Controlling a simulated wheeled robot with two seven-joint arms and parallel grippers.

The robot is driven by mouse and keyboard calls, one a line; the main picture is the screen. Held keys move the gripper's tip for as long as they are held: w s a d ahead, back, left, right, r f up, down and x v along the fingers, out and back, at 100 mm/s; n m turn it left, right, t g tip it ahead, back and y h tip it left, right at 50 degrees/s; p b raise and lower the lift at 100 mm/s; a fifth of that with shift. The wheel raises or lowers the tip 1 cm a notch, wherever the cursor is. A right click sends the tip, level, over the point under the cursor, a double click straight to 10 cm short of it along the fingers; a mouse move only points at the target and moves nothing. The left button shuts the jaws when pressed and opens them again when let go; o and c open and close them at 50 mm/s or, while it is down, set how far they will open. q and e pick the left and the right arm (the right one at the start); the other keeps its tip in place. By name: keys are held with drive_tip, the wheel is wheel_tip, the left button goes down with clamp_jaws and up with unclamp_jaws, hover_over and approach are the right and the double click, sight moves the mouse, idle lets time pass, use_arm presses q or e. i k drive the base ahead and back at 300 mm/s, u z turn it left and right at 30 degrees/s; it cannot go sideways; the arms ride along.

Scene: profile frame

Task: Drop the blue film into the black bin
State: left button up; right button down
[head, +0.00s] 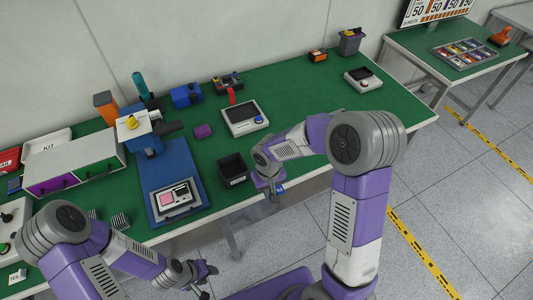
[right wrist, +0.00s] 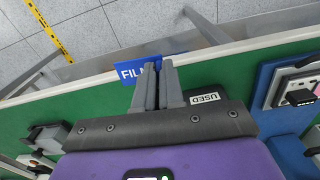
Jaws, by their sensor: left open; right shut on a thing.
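The blue film (right wrist: 130,70), marked with white "FILM" lettering, is held between the fingertips of my right gripper (right wrist: 158,82). In the head view the film (head: 280,188) shows as a small blue patch under my right gripper (head: 274,193), near the table's front edge. The black bin (head: 233,169) stands on the green table just left of that gripper. In the right wrist view the bin (right wrist: 208,84) carries a "USED" label and is partly hidden behind the fingers; the film is beside it, not over its opening. My left gripper (head: 207,277) is open and empty, in front of the table.
A blue fixture (head: 168,165) with a small framed device (head: 175,201) stands left of the bin. A white device with a screen (head: 245,117) lies behind it. A white cabinet (head: 75,170) stands at the left.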

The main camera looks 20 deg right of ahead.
sight(235, 179)
drive_tip(key=z, duration=0.25)
drive_tip(key=i, duration=0.25)
drive_tip(key=u, duration=2.1)
drive_tip(key=k, duration=0.15)
drive_tip(key=z, duration=1.25)
drive_tip(key=i, duration=0.35)
